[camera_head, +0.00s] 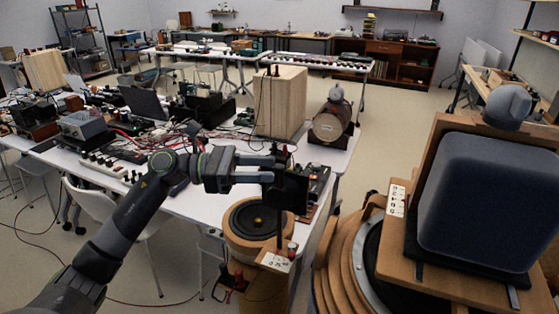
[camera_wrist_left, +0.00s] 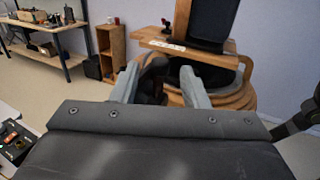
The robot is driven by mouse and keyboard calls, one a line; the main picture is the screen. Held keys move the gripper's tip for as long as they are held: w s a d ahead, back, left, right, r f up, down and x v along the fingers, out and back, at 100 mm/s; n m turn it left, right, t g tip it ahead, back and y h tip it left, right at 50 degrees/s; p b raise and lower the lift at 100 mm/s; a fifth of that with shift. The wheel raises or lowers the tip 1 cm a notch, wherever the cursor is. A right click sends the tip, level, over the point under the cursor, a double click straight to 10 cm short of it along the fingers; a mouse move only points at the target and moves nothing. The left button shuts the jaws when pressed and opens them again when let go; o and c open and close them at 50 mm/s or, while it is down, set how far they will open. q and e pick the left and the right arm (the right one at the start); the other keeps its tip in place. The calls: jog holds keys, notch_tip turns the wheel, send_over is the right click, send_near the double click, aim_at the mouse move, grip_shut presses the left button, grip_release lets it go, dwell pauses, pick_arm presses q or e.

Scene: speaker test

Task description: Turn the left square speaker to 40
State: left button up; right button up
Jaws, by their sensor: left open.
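A large square speaker (camera_head: 475,200) with a dark blue-grey front stands tilted on a wooden board at the right. It also shows in the left wrist view (camera_wrist_left: 212,18), cut off at the top. A white number card (camera_head: 397,198) is on its board. A smaller dark square piece (camera_head: 292,190) on an upright stands left of it, above a round wooden speaker (camera_head: 258,220) and another number card (camera_head: 275,262). My left gripper (camera_head: 274,168) is open, its fingers pointing right close to this upright. A dark brown part (camera_wrist_left: 152,78) shows between the fingers; contact cannot be told. My right gripper is out of view.
A white table (camera_head: 205,203) with cables and electronics lies behind my left arm. A wooden box (camera_head: 280,100) and a cylinder-shaped device (camera_head: 332,120) stand at its right end. A large round wooden base (camera_head: 340,262) is under the big speaker. Open floor lies behind.

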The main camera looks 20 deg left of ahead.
aim_at(279, 166)
pick_arm(q)
jog(key=shift+p+x, duration=0.65)
jog(key=shift+x, duration=1.35)
jog(key=shift+c, duration=0.3)
